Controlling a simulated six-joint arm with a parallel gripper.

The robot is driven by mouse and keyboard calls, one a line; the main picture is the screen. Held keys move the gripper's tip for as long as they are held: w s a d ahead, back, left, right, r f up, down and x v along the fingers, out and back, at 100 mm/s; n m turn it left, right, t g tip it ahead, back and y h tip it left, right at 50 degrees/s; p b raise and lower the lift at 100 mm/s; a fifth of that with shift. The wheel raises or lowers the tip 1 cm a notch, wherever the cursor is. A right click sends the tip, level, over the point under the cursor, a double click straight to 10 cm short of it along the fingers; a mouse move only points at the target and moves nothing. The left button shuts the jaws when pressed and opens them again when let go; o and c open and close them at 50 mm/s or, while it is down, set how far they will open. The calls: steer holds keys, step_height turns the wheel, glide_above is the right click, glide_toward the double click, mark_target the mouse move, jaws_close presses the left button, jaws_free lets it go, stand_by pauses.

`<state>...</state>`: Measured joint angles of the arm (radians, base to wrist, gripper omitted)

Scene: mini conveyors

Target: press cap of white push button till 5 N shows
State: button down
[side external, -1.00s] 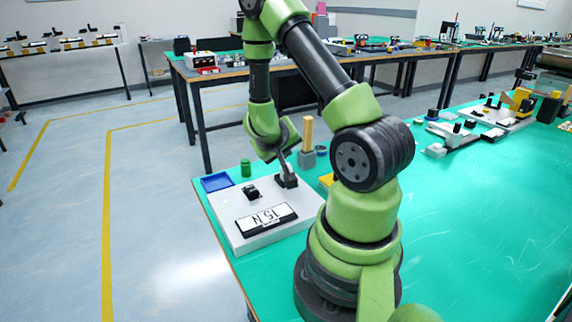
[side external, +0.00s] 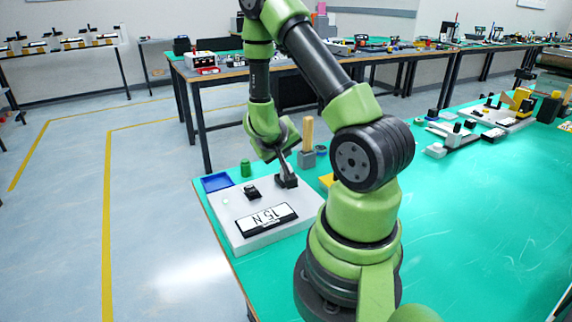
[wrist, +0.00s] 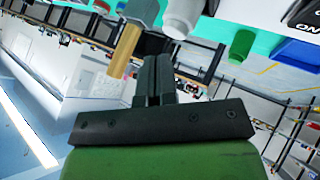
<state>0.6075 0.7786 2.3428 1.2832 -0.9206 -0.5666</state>
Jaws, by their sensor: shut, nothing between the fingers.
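The grey board (side external: 240,238) lies at the table's near left corner. Its display (side external: 266,218) seems to read 15 N; a decimal point cannot be made out. My gripper (side external: 286,172) is shut and empty, pointing down at a dark block (side external: 288,182) at the board's far right edge. Its fingers also show in the wrist view (wrist: 154,68). A white cylinder with a wider cap (wrist: 180,18) shows at the top there, beside the fingers. I cannot tell whether it is the push button. The side view does not clearly show the fingertip contact.
A black rocker switch (side external: 252,191) sits on the board, its ON label visible in the wrist view. A blue tray (side external: 216,182), a green cylinder (side external: 246,168) and a wooden peg in a grey block (side external: 307,133) stand behind.

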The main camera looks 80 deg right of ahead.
steer(key=shift+f, duration=0.1)
stand_by(0.7)
steer(key=shift+f, duration=0.35)
steer(key=shift+f, duration=0.4)
stand_by(0.5)
stand_by(0.4)
steer(key=shift+r, duration=0.85)
steer(key=shift+r, duration=2.55)
